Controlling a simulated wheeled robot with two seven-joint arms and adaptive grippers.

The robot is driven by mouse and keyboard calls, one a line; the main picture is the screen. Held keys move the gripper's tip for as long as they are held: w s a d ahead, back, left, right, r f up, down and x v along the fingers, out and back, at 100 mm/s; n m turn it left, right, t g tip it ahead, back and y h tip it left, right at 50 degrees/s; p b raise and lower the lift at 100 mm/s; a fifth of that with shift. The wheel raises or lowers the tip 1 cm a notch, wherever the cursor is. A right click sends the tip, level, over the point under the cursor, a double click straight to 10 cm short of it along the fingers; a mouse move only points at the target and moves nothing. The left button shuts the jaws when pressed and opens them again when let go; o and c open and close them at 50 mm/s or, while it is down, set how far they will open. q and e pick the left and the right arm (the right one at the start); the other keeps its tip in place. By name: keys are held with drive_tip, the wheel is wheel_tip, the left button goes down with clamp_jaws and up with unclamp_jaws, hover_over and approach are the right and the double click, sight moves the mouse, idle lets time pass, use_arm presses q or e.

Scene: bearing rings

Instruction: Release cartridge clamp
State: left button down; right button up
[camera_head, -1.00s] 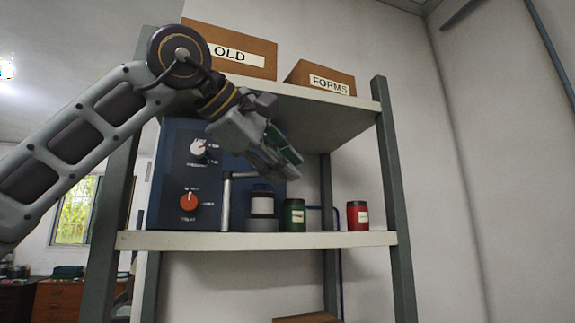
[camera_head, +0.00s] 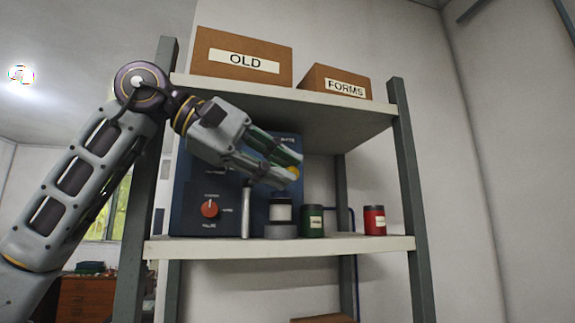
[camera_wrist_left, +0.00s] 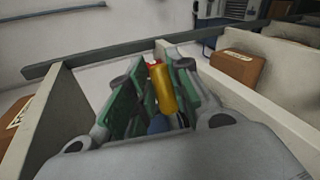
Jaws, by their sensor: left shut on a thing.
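My left gripper (camera_head: 294,171) is in front of the blue machine (camera_head: 192,212), above the shelf, shut on a yellow handle. The handle (camera_wrist_left: 165,88) shows as a yellow bar with a red end between the green finger pads in the left wrist view; a bit of it (camera_head: 292,173) shows at the fingertips in the head view. A white cartridge (camera_head: 281,212) with a dark top stands on a grey round base (camera_head: 281,231) below the gripper. A grey upright post (camera_head: 246,212) stands left of it. The clamp's link to the handle is hidden by the gripper. My right gripper is not in view.
A green jar (camera_head: 312,222) stands close right of the cartridge, and a red jar (camera_head: 375,220) farther right on the shelf (camera_head: 300,245). The upper shelf (camera_head: 300,98) holds two boxes above my arm. Shelf posts (camera_head: 409,190) stand at both sides.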

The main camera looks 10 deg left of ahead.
use_arm(q)
drive_tip(key=c, duration=1.3)
unclamp_jaws()
drive_tip(key=shift+a+r, duration=0.1)
drive_tip(key=shift+a, duration=0.05)
drive_tip(key=v, duration=1.1)
drive_tip(key=shift+s+a, duration=0.25)
drive_tip(key=shift+a, duration=0.05)
drive_tip(key=shift+r, duration=0.15)
drive_tip(key=shift+c, duration=0.2)
